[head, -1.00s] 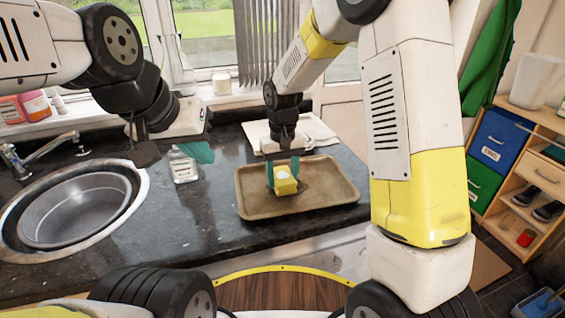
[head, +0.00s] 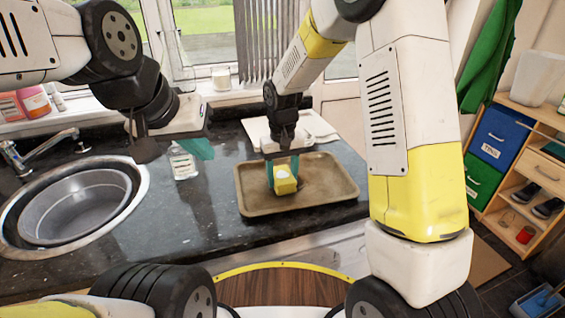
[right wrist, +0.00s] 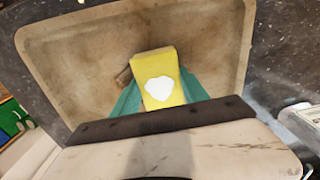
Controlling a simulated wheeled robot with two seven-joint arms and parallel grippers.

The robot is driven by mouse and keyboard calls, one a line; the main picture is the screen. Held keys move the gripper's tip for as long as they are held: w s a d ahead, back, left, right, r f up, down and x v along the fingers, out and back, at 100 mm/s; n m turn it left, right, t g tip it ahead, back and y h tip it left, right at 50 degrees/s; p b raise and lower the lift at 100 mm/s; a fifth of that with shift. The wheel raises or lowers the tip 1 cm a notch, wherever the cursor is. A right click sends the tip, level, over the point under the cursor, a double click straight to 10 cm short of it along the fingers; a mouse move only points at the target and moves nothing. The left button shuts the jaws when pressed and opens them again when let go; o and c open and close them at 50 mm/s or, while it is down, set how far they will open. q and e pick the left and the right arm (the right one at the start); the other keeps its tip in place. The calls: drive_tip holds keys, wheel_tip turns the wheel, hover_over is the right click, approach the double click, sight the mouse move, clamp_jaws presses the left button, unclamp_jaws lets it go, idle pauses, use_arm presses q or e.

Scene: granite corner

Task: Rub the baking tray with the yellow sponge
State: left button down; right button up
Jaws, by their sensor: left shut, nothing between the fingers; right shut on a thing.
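The brown baking tray (head: 330,188) lies on the dark counter in the middle of the head view. It also fills much of the right wrist view (right wrist: 80,70). The yellow sponge (head: 285,187), with a white patch on it, is held in my right gripper (head: 282,172), over the left part of the tray. The sponge (right wrist: 157,65) shows between the teal fingers in the right wrist view. Whether it touches the tray is hard to tell. My left gripper (head: 200,148) is shut and empty, above the counter left of the tray.
A round sink (head: 75,205) with a tap (head: 40,150) is at the left. A small clear bottle (head: 182,163) stands below my left gripper. A pale cloth or board (head: 318,127) lies behind the tray. Bottles and a candle (head: 221,78) stand on the windowsill.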

drive_tip(key=shift+f, duration=0.5)
